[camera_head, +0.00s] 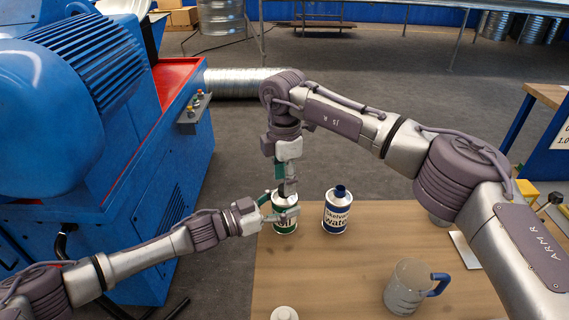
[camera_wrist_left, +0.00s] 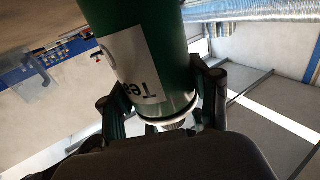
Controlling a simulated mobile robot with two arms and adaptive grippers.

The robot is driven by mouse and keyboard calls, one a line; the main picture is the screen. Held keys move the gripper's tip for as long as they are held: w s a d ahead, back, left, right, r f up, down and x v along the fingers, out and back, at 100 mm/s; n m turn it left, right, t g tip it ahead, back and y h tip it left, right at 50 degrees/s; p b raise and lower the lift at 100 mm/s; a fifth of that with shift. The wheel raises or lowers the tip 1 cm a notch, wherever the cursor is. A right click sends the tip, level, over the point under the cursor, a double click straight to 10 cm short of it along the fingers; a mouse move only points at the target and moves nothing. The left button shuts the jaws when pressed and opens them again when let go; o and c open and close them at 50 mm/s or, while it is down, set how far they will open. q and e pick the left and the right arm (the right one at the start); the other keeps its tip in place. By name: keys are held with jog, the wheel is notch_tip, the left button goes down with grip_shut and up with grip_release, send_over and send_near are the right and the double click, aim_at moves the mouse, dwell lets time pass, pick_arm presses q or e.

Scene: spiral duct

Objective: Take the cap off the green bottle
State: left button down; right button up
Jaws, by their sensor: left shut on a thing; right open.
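The left wrist view shows the green bottle (camera_wrist_left: 155,55) close up between the fingers of my left gripper (camera_wrist_left: 163,112). My right gripper (camera_head: 287,188) is open and points down right over the bottle's top. The cap is hidden behind the grippers, so I cannot tell whether the right fingers touch it.
A blue and white bottle (camera_head: 337,212) with a dark blue cap stands close on the right. A grey mug (camera_head: 411,287) with a blue handle and a small white item (camera_head: 284,313) are nearer on the wooden table (camera_head: 330,275). A large blue machine (camera_head: 90,130) stands left.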

jog(key=shift+f, duration=0.85)
